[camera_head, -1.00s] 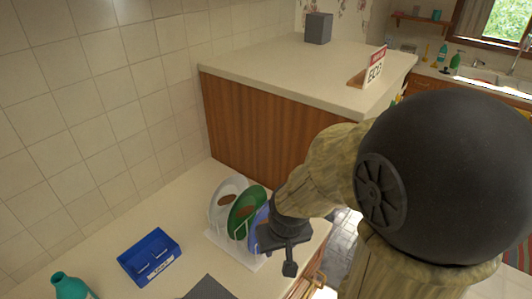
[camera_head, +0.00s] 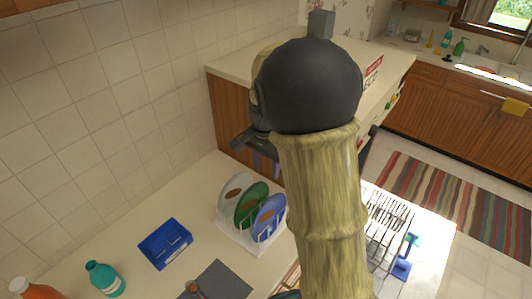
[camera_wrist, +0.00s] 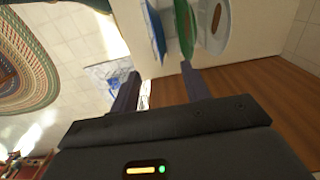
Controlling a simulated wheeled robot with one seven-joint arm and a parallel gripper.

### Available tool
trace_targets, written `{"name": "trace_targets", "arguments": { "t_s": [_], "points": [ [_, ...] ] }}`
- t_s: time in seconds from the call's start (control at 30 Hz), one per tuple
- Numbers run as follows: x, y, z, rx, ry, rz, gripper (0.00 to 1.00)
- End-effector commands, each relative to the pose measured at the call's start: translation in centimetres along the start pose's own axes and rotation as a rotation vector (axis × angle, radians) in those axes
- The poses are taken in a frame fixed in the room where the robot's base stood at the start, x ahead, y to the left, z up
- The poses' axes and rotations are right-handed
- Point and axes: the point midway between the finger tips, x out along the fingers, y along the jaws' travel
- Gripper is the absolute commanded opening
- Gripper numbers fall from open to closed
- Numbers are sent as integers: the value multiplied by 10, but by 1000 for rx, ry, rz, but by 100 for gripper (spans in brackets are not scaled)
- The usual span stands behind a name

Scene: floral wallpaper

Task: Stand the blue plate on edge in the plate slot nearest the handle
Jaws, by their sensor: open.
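The blue plate (camera_head: 269,217) stands on edge, slightly leaning, in the white plate rack (camera_head: 232,231) on the counter. It is the rightmost plate, beside a green plate (camera_head: 247,209) and a white plate (camera_head: 228,194). The blue plate also shows at the top of the wrist view (camera_wrist: 153,28), edge-on. My gripper (camera_wrist: 160,72) is open and empty, with its fingers apart from the plates. In the head view my gripper (camera_head: 258,146) is above and behind the rack, partly hidden by my arm. I cannot make out the rack's handle.
A raised counter (camera_head: 232,71) stands behind. A pulled-out wire rack (camera_head: 384,223) is at right.

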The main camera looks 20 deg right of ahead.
Motion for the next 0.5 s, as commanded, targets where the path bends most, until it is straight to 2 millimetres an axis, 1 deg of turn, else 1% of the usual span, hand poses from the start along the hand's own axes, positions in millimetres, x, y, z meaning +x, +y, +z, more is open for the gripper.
{"name": "trace_targets", "arguments": {
  "t_s": [0.33,0.43,0.5],
  "points": [
    [3,1,-1,3,-1,1,47],
    [8,1,-1,3,-1,2,47],
    [14,1,0,3,-2,3,47]
  ]
}}
